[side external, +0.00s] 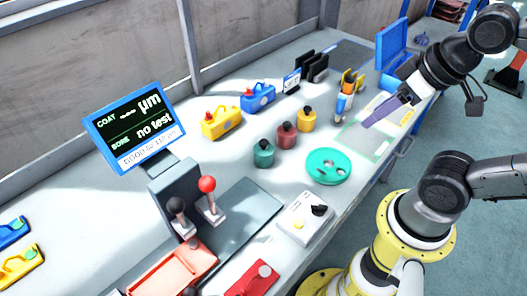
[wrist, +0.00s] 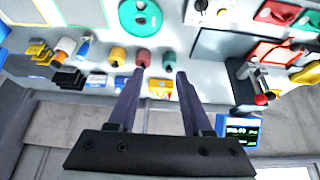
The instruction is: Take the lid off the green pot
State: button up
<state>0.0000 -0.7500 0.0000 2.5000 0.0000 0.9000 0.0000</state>
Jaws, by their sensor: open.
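The green pot (side external: 264,157) stands upright on the grey bench, left of a red pot (side external: 287,138) and a yellow pot (side external: 307,122). Its lid with a dark knob (side external: 263,143) is on top. In the wrist view the green pot (wrist: 169,61) shows beyond the fingertips, with the red pot (wrist: 143,59) to its left. My gripper (side external: 368,124) is above the bench's right part, apart from the pots. In the wrist view its two fingers (wrist: 160,72) are spread and nothing is between them.
A teal disc with holes (side external: 328,179) lies in front of the pots. Yellow (side external: 221,125) and blue (side external: 258,98) cases stand behind them. A screen (side external: 134,128) and joystick levers (side external: 208,185) stand to the left. Bottles (side external: 343,104) stand near my gripper.

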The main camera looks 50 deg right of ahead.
dwell(0.3)
jog(key=shift+o, duration=1.4)
